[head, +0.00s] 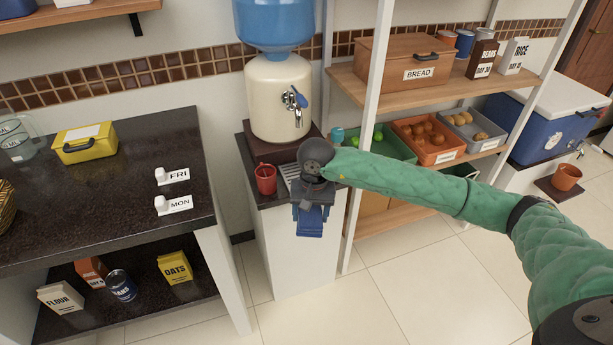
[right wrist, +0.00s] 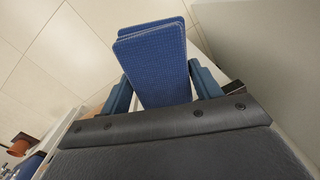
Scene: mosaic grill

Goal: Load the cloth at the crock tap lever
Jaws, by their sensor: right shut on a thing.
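The cream crock (head: 270,92) stands on the white pedestal with a blue water bottle (head: 277,22) on top. Its metal tap with a blue lever (head: 293,98) faces the room. My right gripper (head: 312,207) is in front of and below the tap, at the pedestal's front edge. It is shut on a folded blue cloth (head: 309,222), which hangs down from it. In the right wrist view the cloth (right wrist: 155,62) sits between the two fingers of the gripper (right wrist: 163,85). The cloth is apart from the lever. My left gripper is not in view.
A red mug (head: 266,179) stands on the pedestal beside a drip grate (head: 290,172), partly hidden by my wrist. A shelf post (head: 366,110) rises close to my right arm. A dark counter (head: 100,200) stands to the left. The floor in front is clear.

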